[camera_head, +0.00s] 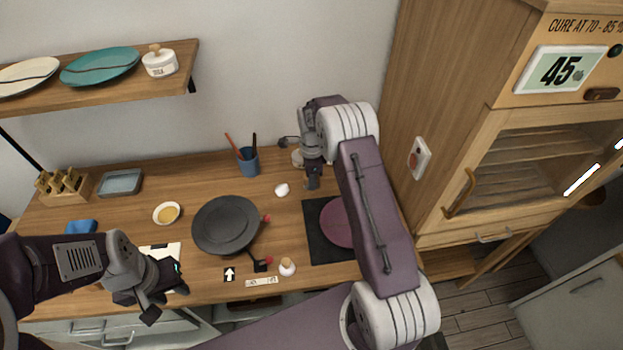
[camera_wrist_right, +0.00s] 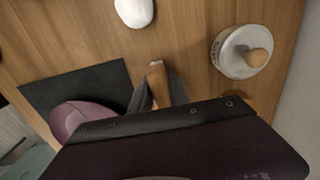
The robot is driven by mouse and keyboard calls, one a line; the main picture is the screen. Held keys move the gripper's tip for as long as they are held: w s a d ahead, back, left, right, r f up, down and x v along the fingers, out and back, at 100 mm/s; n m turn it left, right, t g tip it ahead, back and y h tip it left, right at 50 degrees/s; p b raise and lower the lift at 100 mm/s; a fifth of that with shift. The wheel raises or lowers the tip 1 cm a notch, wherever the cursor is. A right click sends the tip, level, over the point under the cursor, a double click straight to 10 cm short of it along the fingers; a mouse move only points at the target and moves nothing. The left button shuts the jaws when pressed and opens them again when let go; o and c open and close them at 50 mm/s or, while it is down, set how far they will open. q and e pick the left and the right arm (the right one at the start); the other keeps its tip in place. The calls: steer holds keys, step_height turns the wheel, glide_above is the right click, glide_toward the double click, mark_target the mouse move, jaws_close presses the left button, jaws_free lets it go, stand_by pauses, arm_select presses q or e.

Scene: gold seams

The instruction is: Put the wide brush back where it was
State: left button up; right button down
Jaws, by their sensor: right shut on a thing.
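My right gripper (camera_head: 313,182) is over the back right of the worktable. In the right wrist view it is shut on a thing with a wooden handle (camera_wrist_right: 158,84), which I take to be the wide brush. Its bristles are hidden, and the brush cannot be made out in the head view. My left gripper (camera_head: 167,298) is at the table's front left, its fingers apart and nothing seen between them. A blue cup (camera_head: 248,163) with a red and a dark stick stands at the back, left of my right gripper.
A lidded white jar (camera_wrist_right: 240,58) and a white lump (camera_head: 282,190) are near my right gripper. A dark mat (camera_head: 315,246) with a purple plate (camera_head: 337,222) lies in front. A dark plate (camera_head: 226,224) is mid-table. A tall wooden cabinet (camera_head: 470,150) stands right.

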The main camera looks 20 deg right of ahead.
steer(key=shift+f, duration=0.1)
steer(key=c, duration=1.3)
jaws_free()
steer(key=shift+o, duration=0.2)
step_height(320, 180, up, 12)
steer(key=s+a+f+n, duration=0.1)
steer(key=s+a+n, duration=0.2)
steer(key=s+n, duration=0.7)
steer(key=s+a+f+n+t, duration=0.1)
steer(key=s+a+n, duration=0.3)
steer(key=s+n, duration=0.6)
steer(key=s+f, duration=0.1)
steer(key=s, duration=0.2)
steer(key=shift+s+a+f+n, duration=0.15)
steer(key=shift+s+a+n, duration=0.05)
steer(key=shift+s+n, duration=0.15)
